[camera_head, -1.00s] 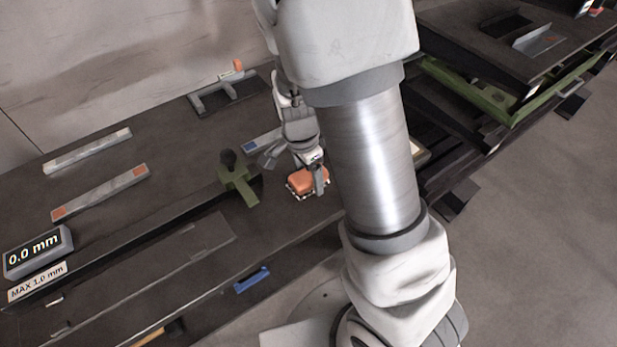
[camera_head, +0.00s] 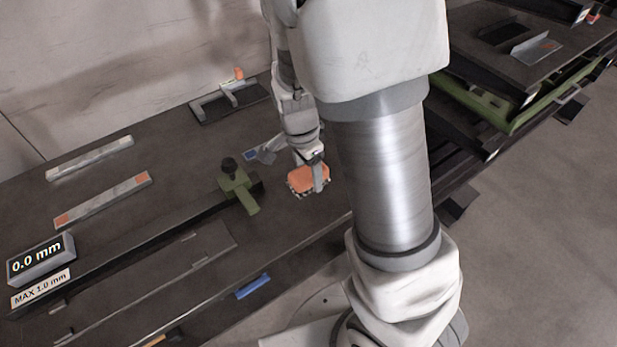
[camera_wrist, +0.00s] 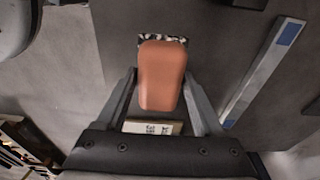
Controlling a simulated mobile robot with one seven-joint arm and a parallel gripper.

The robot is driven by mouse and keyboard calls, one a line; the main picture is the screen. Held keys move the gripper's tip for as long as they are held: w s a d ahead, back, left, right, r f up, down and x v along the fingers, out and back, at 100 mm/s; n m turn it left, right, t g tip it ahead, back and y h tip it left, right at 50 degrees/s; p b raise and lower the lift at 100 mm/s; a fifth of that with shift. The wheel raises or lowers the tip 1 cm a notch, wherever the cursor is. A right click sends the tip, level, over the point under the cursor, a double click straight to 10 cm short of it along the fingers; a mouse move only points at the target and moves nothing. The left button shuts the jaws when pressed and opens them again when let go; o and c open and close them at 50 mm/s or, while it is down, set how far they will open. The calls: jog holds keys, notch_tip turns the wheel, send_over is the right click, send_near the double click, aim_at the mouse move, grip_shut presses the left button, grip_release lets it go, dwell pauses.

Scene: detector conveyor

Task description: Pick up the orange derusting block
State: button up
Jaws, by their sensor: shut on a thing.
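The orange derusting block (camera_head: 309,178) is in my gripper (camera_head: 310,184), over the dark bench top right of the green clamp-like tool. In the wrist view the block (camera_wrist: 162,75) fills the space between the two fingers of my gripper (camera_wrist: 160,98), which press on its sides. A black-and-white speckled layer shows at the block's far end in the wrist view and along its lower edge in the head view. I cannot tell whether the block touches the bench or hangs just above it.
A green clamp-like tool (camera_head: 238,188) with a black knob stands left of the block. A grey bar with blue ends (camera_wrist: 262,75) lies beside my gripper. A display reading 0.0 mm (camera_head: 40,258) and grey bars (camera_head: 102,200) are on the left. A grey bracket (camera_head: 228,100) stands behind.

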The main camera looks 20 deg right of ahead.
jog(key=s+d+r+p, duration=0.2)
jog(key=s+d+r, duration=0.5)
jog(key=s, duration=0.2)
jog(key=shift+d+r, duration=0.2)
jog(key=shift+r, duration=0.1)
